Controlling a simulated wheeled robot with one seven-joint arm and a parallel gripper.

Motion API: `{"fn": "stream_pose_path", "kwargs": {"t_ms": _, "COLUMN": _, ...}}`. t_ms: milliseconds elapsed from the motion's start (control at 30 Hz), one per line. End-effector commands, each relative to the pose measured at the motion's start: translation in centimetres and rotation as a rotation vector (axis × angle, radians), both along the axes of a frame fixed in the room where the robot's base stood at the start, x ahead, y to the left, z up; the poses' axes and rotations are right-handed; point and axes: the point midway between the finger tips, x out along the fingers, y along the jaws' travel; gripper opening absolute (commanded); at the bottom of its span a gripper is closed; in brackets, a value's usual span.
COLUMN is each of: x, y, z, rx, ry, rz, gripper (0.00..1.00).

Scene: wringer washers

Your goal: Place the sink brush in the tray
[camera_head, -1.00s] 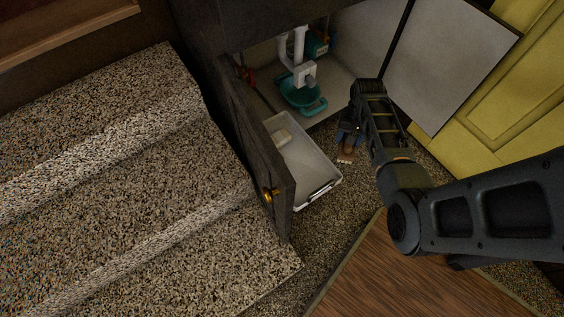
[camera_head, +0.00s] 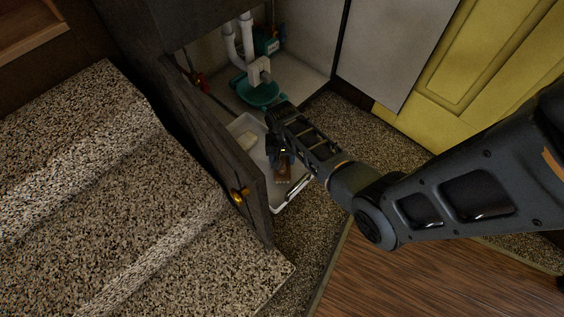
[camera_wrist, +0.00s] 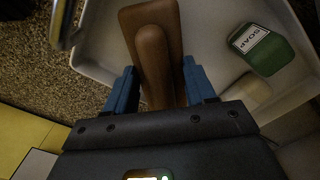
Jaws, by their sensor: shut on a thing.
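The sink brush (camera_wrist: 152,50) has a brown wooden handle and a flat brown block. My gripper (camera_wrist: 152,90) is shut on its handle, with a blue finger on each side. In the head view the brush (camera_head: 283,173) hangs below my gripper (camera_head: 280,150), over the white tray (camera_head: 292,199). The tray also fills much of the wrist view (camera_wrist: 103,40). I cannot tell whether the brush touches the tray's floor. Inside the tray lies a green bottle labelled SOAP (camera_wrist: 260,48), with a pale block (camera_wrist: 246,92) beside it.
The tray stands at the open cabinet, right of its dark door with a brass knob (camera_head: 240,195). A teal basin (camera_head: 257,92) sits under white pipes (camera_head: 247,45). Carpet lies clear to the tray's right.

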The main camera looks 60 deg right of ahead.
Motion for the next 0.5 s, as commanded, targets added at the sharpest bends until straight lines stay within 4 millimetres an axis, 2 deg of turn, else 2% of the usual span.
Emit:
{"fn": "stream_pose_path", "kwargs": {"t_ms": 33, "x": -0.02, "y": -0.02, "z": -1.35, "rx": 0.0, "ry": 0.001, "rz": -0.001, "gripper": 0.26}}
{"fn": "stream_pose_path", "kwargs": {"t_ms": 100, "x": -0.03, "y": -0.03, "z": -2.02, "rx": 0.001, "ry": 0.0, "rz": -0.001, "gripper": 0.26}}
{"fn": "stream_pose_path", "kwargs": {"t_ms": 500, "x": 0.0, "y": -0.03, "z": -2.29, "rx": 0.0, "ry": 0.0, "rz": 0.0, "gripper": 0.26}}
